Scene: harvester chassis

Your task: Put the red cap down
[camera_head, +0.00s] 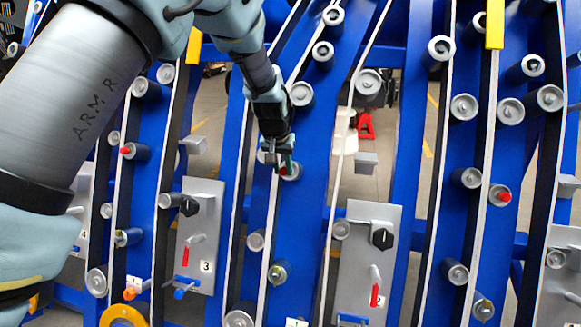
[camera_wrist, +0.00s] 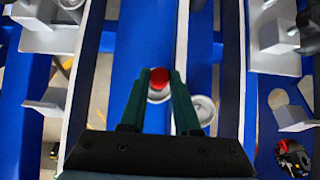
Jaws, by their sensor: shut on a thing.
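A small round red cap (camera_wrist: 160,78) is between my gripper's (camera_wrist: 160,74) two green fingertips in the wrist view. My gripper is shut on it. In the head view, my gripper (camera_head: 280,160) points down at a grey roller (camera_head: 293,172) on a blue beam, and a bit of the red cap (camera_head: 283,171) shows at the tips. The roller also shows in the wrist view (camera_wrist: 158,97), just behind the cap and partly hidden by it. I cannot tell whether cap and roller touch.
Other red caps sit on rollers at left (camera_head: 125,151) and right (camera_head: 505,197). Grey panels with black knobs and red levers stand at left (camera_head: 208,215) and right (camera_head: 358,222). A second roller (camera_wrist: 204,110) is close to my right finger. Several blue beams carry more rollers.

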